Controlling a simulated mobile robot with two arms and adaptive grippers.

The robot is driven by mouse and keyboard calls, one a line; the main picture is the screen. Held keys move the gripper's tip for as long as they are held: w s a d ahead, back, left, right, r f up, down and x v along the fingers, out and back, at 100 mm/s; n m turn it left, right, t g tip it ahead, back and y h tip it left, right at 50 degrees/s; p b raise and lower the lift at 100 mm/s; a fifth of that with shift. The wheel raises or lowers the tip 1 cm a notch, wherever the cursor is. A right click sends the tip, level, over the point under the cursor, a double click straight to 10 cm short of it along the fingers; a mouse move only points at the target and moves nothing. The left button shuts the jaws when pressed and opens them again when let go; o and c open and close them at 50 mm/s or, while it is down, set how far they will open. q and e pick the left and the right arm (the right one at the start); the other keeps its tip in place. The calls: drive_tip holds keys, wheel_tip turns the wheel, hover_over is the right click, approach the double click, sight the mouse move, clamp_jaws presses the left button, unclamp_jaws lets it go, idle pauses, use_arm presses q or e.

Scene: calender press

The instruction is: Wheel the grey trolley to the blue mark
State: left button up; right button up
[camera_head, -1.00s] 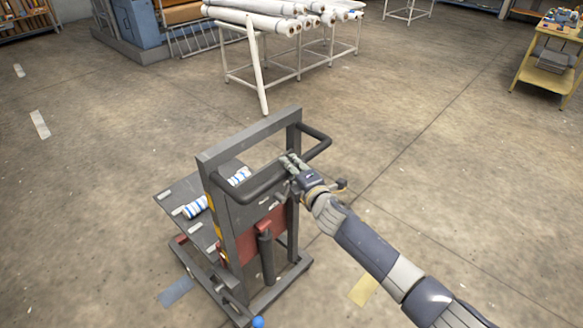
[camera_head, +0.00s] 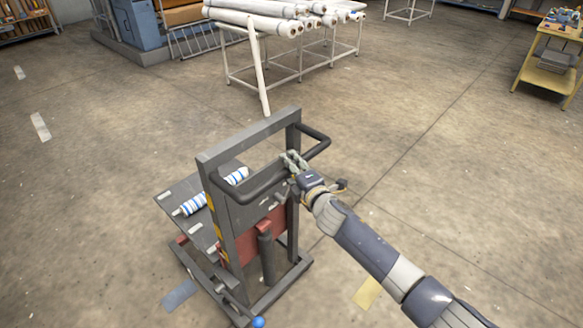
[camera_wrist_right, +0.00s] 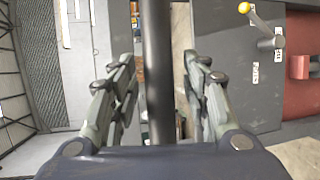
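The grey trolley (camera_head: 204,159) stands upright on the floor, its push handle (camera_head: 318,145) facing me. A white roll with blue stripes (camera_head: 194,205) lies on its deck. My right gripper (camera_head: 294,160) is at the handle. In the right wrist view the handle bar (camera_wrist_right: 158,70) passes between the spread fingers (camera_wrist_right: 160,80), with a visible gap on each side. A blue mark (camera_head: 179,296) lies on the floor just left of the trolley's near end; part of it may be hidden under the trolley. My left gripper is not in view.
A yellow mark (camera_head: 366,293) lies on the floor right of the trolley, partly behind my right arm. A rack of white rolls (camera_head: 299,72) stands ahead. A yellow bench (camera_head: 549,75) is at the far right. Floor to the left and right is clear.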

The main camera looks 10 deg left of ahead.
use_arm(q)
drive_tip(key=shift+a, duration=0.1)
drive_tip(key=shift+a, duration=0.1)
use_arm(e)
drive_tip(key=v, duration=1.2)
idle(0.4)
